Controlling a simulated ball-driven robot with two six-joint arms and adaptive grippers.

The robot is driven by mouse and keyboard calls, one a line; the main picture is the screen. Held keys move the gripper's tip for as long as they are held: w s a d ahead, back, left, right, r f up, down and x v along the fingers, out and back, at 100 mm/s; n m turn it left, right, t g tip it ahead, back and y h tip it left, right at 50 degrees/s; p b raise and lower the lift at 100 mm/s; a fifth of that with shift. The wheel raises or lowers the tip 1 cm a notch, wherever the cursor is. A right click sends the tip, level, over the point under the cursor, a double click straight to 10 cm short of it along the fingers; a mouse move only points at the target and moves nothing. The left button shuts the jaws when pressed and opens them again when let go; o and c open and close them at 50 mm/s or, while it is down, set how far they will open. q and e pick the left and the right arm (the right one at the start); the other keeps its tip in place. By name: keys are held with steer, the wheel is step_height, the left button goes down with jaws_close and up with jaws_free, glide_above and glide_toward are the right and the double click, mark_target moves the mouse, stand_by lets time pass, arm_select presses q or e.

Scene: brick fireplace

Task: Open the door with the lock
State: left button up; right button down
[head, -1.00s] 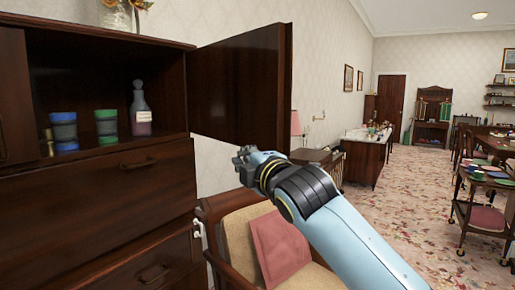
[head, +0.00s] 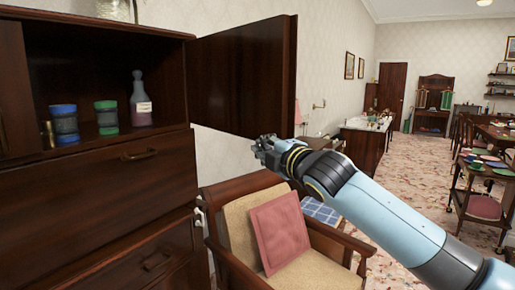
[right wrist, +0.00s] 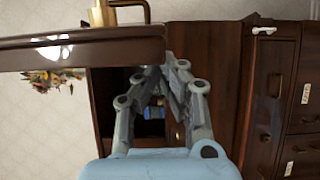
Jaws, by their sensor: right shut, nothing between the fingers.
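The dark wooden cabinet door (head: 245,75) stands wide open, swung out to the right of the cabinet (head: 100,175). In the right wrist view the door (right wrist: 110,48) runs across the top, with a brass fitting (right wrist: 103,12) on its face that looks like the lock or handle. My right gripper (head: 262,147) is below the door's lower outer part in the head view, shut and empty. In the right wrist view its fingers (right wrist: 165,78) come together below the door, in front of the cabinet opening. No contact with the door is clear. My left gripper is not in view.
Jars with blue (head: 64,122) and green lids (head: 106,118) and a stoppered bottle (head: 141,100) stand in the open compartment. A chair with a pink cushion (head: 280,232) stands right of the cabinet. Carpet (head: 400,185) is open farther right.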

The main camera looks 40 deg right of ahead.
steer(key=d+n+y+b, duration=0.2)
steer(key=d+b, duration=0.3)
steer(key=d, duration=0.3)
steer(key=shift+w+y, duration=0.35)
steer(key=shift+y, duration=0.25)
